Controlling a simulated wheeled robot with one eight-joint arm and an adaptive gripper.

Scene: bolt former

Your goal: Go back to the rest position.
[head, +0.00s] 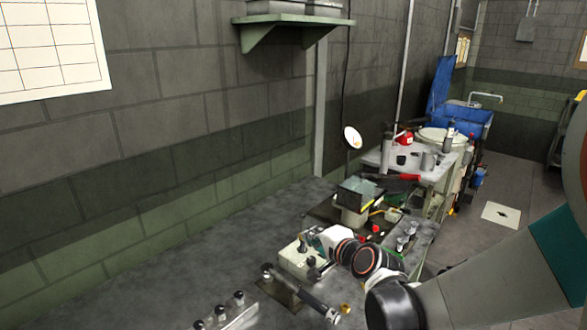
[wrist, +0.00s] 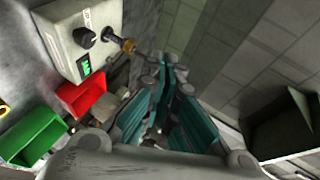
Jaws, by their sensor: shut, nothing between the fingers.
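My gripper (wrist: 173,72) shows in the wrist view with its teal-padded fingers drawn together and nothing between them. In the head view my arm reaches in from the right, low over the workbench (head: 130,265). The gripper end is small there, above a pale box on the bench, and its fingertips are hard to make out.
A red bin (wrist: 82,96) and a green bin (wrist: 36,136) are left of my gripper. A lever fixture (head: 290,285) stands near my arm. The bench's left part looks clear.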

